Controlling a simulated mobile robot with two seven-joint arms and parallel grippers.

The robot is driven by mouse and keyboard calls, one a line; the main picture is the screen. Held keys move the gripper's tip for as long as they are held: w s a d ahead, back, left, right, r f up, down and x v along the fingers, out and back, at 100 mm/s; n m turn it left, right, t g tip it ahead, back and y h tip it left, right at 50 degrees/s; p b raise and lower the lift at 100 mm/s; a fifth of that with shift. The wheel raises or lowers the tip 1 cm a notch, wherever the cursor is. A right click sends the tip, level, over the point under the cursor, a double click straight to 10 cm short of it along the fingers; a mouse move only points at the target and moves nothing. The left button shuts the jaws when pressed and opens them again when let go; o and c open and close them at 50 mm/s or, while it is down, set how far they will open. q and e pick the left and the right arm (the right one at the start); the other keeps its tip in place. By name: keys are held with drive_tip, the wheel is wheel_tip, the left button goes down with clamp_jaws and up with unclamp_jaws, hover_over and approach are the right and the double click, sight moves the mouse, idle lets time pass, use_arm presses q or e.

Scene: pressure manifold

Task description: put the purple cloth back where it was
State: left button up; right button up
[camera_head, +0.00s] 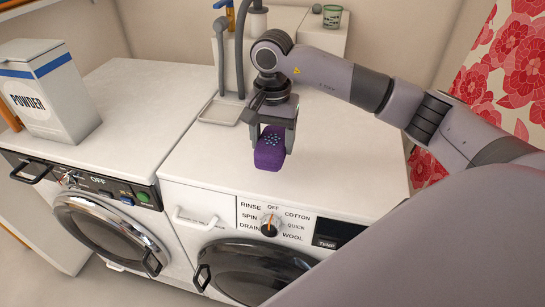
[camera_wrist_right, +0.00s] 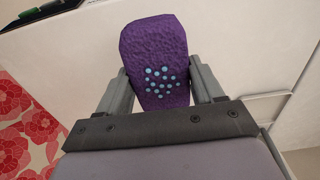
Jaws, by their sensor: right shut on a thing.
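The purple cloth (camera_head: 269,150) is a folded block with a patch of light blue dots. My right gripper (camera_head: 271,130) is shut on it, over the white top of the right-hand washing machine (camera_head: 340,160). In the right wrist view, the cloth (camera_wrist_right: 156,60) sits between the two fingers of my right gripper (camera_wrist_right: 160,90), with its dotted face towards the camera. I cannot tell whether the cloth touches the machine top. My left gripper is not in view.
A white powder box (camera_head: 45,92) stands on the left machine (camera_head: 130,95). A floral curtain (camera_head: 505,70) hangs at right. The right machine's top is mostly clear.

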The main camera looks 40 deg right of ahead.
sight(273, 140)
wheel_tip(273, 140, down, 6)
drive_tip(key=shift+r, duration=0.1)
drive_tip(key=o, duration=0.9)
drive_tip(key=shift+o, duration=0.2)
wheel_tip(273, 140, up, 12)
drive_tip(key=shift+r+b, duration=0.1)
drive_tip(key=shift+b, duration=0.35)
